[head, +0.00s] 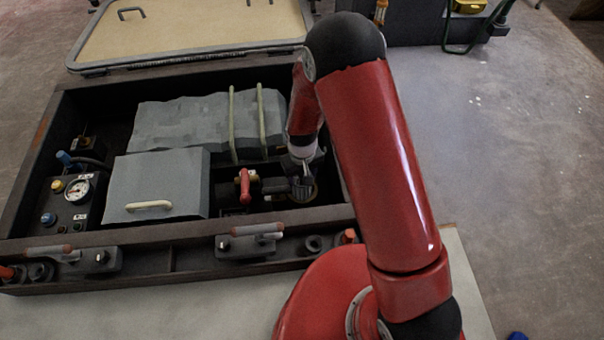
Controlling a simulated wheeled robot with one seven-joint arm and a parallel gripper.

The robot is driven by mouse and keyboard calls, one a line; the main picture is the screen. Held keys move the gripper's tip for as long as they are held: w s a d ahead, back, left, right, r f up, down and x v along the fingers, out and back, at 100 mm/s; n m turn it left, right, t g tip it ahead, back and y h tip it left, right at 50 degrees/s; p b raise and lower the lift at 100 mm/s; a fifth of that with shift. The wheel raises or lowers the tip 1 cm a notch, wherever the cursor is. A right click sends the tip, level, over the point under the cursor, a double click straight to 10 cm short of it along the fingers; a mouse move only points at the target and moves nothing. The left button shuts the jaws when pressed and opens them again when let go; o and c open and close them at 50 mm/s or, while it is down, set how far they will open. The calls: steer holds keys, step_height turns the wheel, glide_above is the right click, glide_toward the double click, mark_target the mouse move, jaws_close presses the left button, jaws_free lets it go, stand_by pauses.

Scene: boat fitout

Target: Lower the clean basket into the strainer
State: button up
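My gripper (303,182) points down inside the dark open bay, at its right end near the front wall. It is small and dark in the head view, and I cannot tell whether its fingers are open or shut. A round rim, which looks like the strainer (312,194), shows just beside and below the fingers. The gripper covers most of it. I cannot make out the clean basket; it may be hidden at the fingers or inside the rim.
A red-handled valve (245,186) stands close left of the gripper. A grey box with a pale handle (158,185) and a grey strapped block (185,125) fill the bay. A gauge panel (72,200) is at left. Dark walls (180,235) edge the bay; the tan hatch (190,25) lies behind.

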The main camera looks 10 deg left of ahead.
steer(key=shift+f+b, duration=0.45)
steer(key=shift+f, duration=0.2)
steer(key=o, duration=1.3)
steer(key=shift+o, duration=0.2)
step_height(320, 180, up, 8)
steer(key=shift+f+p, duration=0.15)
steer(key=shift+p, duration=0.85)
